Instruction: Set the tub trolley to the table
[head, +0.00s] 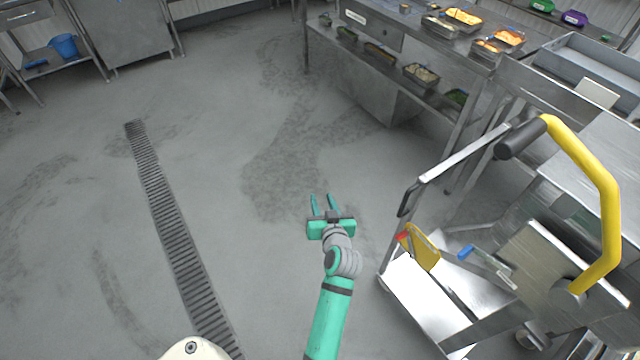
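My gripper (324,205) is open and empty above the bare floor in the middle of the head view, its two teal fingers apart. To its right stands a low steel unit (410,292) with a thin rail frame and black grip; I cannot tell for sure whether it is the tub trolley. No tub is clearly visible on it. A thick yellow curved handle (606,190) with a dark end rises in front of it at the right. A steel table (375,35) with food pans stands at the back right. My gripper touches none of these.
A steel counter (612,150) lies along the right edge. A yellow bracket (424,248) and a blue-handled tool (487,262) show at the low unit. A floor drain (170,230) runs at left. A blue bucket (64,46) sits on a far-left shelf. The middle floor is clear.

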